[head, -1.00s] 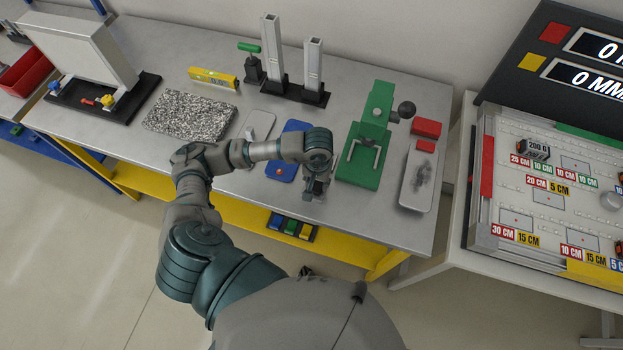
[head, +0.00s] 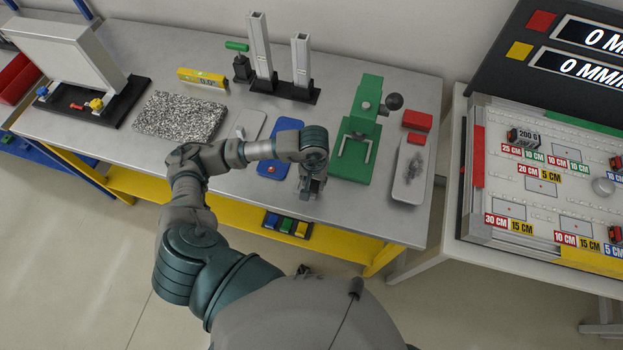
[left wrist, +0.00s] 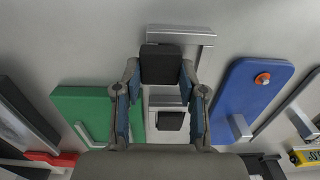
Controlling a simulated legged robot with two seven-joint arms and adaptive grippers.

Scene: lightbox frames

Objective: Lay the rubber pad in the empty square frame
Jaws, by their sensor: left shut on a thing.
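My left gripper (head: 312,192) is over the bench top, between the blue plate and the green fixture. In the left wrist view its two fingers (left wrist: 160,82) are shut on a dark, square rubber pad (left wrist: 161,66). Just beyond the pad are the pale metal bars of a square frame (left wrist: 190,34), partly hidden by the pad. I cannot tell whether the pad touches it. Below the pad, between the fingers, is a second light frame (left wrist: 153,128) with a dark square (left wrist: 170,121) inside. My right gripper is not in view.
The blue plate (head: 268,167) with a red knob lies left of the gripper. The green fixture (head: 352,168) stands close on the right. A grey plate (head: 409,180) lies farther right. Two metal posts (head: 261,52) stand behind. The bench's front edge is close by.

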